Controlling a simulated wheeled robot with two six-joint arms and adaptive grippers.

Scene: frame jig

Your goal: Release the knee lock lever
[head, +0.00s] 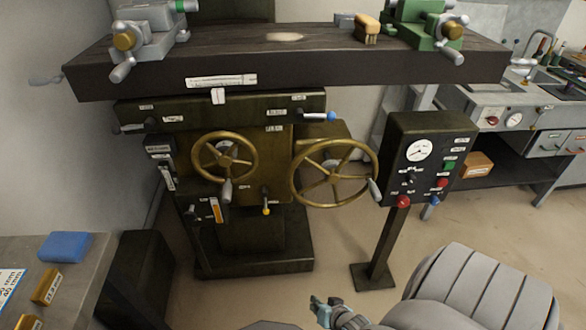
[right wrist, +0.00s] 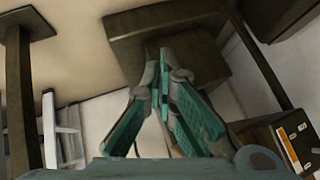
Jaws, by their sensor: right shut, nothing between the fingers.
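The dark green machine (head: 235,110) stands ahead in the head view. My left gripper is not in view.
A brass handwheel (head: 224,158) and a larger one (head: 334,173) stick out in front. A control box (head: 428,155) on a post (head: 382,245) stands to the right. A wooden table (head: 280,75) with two vises overhangs the levers. Open floor lies before the machine.

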